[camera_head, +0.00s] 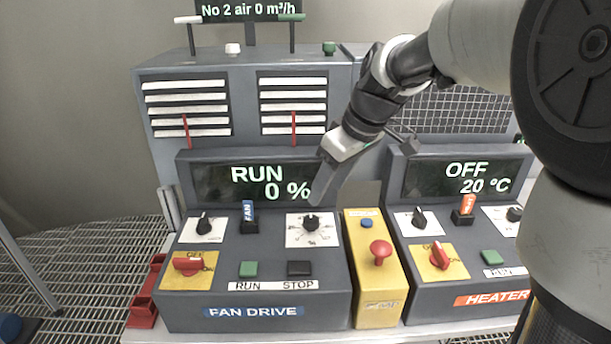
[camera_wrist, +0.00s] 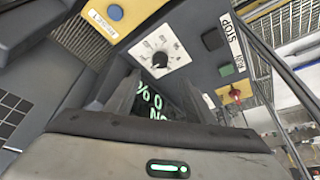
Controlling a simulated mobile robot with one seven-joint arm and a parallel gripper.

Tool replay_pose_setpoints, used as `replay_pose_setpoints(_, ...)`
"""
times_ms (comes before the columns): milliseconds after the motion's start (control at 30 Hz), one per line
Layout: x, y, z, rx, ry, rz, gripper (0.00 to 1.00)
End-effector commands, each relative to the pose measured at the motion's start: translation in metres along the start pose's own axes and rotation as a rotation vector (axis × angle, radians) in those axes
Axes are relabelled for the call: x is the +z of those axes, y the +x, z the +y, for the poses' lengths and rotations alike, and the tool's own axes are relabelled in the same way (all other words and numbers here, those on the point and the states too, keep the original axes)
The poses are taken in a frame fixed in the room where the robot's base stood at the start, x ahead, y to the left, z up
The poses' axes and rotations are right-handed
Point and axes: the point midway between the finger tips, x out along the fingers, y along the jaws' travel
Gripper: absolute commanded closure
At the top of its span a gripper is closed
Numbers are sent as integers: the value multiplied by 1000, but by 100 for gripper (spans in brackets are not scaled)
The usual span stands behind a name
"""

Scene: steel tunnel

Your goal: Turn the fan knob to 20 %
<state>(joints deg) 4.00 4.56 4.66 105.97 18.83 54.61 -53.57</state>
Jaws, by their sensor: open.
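The fan drive panel (camera_head: 180,310) has a display (camera_head: 265,183) reading "RUN 0 %". The fan knob (camera_head: 311,221) is a small black knob on a white scale plate, at the right of this panel. In the wrist view the knob (camera_wrist: 160,60) shows just beyond my fingertips, its scale plate around it. My gripper (camera_head: 320,188) is open and empty, above the knob and in front of the display's right edge. In the wrist view my gripper (camera_wrist: 158,88) shows two dark fingers apart, with the knob beyond the gap. The small scale figures are not readable.
A yellow box (camera_head: 366,310) with a red mushroom button (camera_head: 380,252) stands right of the panel. The heater panel (camera_head: 470,275) is farther right. A black selector (camera_head: 203,223), blue fan tag (camera_head: 249,211), red switch (camera_head: 189,265), green RUN button (camera_head: 248,269) and black STOP button (camera_head: 299,268) are nearby.

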Motion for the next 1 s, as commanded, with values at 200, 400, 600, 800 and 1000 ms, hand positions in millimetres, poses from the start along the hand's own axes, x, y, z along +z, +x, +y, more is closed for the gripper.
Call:
replay_pose_setpoints(200, 1, 50, -1, -3, -1, -3, 51)
replay_pose_setpoints(400, 1, 85, -1, -2, -1, -3, 51)
replay_pose_setpoints(600, 0, 102, 0, 0, -1, -1, 51)
replay_pose_setpoints(800, 0, 106, 0, 1, 0, 0, 51)
replay_pose_setpoints(1000, 0, 105, 0, 1, 0, 0, 63)
